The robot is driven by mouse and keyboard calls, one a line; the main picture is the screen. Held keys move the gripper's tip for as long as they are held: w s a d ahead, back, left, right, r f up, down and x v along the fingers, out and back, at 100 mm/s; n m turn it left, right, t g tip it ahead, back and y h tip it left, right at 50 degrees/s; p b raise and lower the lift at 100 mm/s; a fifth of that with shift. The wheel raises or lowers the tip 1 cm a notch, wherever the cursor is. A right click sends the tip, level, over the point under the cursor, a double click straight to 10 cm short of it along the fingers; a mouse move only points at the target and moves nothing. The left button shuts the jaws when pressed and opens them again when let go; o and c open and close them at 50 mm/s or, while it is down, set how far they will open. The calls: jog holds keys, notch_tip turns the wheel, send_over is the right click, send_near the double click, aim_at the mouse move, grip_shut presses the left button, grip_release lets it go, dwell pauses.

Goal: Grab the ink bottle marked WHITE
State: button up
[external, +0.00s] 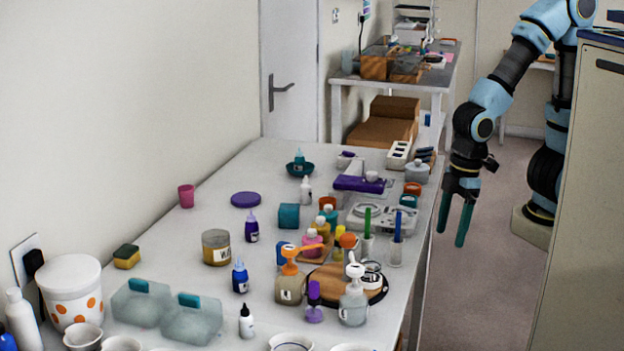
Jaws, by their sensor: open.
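Several small ink bottles stand on the long white table, and their labels are too small to read. Two have white bodies: one with a pale cap (306,190) near the table's middle, and one with a black cap (246,322) at the near edge. I cannot tell which is marked WHITE. A purple bottle (252,228) and a blue bottle (240,277) stand between them, to the left. My gripper (452,236) is open and empty, its teal fingers pointing down beside the table's right edge, well apart from all the bottles.
A wooden round board (335,277) with pump bottles, pen holders (395,250) and a grey tray (375,218) crowd the table's right side. Two clear boxes (190,320) and a dotted tub (75,290) stand front left. A tall cabinet (585,200) is at right.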

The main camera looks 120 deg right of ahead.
notch_tip(320, 180, up, 8)
jog(key=w+d+m+y+b, duration=0.3)
jog(key=w+d+m, duration=0.8)
jog(key=w+d, duration=0.1)
jog(key=w+d+m+t+y+b, duration=0.3)
jog(key=d+m, duration=0.4)
jog(key=d, duration=0.8)
jog(key=s+d+m+t+y+b, duration=0.1)
jog(key=s+d+m+t, duration=0.35)
jog(key=d, duration=0.95)
jog(key=s+d+m+t+y+b, duration=0.1)
jog(key=s+d+m+t, duration=0.1)
jog(key=s+d+m, duration=0.65)
jog(key=n, duration=0.3)
send_near(303, 195)
jog(key=shift+w, duration=0.25)
jog(key=x, duration=0.2)
jog(key=p+x, duration=0.1)
jog(key=x, duration=0.2)
jog(key=shift+a+f, duration=0.1)
jog(key=shift+f, duration=0.25)
jog(key=p+x, duration=0.2)
jog(key=x, duration=0.3)
jog(key=shift+a+r, duration=0.15)
jog(key=shift+r, duration=0.05)
jog(key=shift+w+a+f, duration=0.15)
jog(key=shift+w+f, duration=0.1)
jog(key=shift+w, duration=0.05)
jog(key=shift+c, duration=0.4)
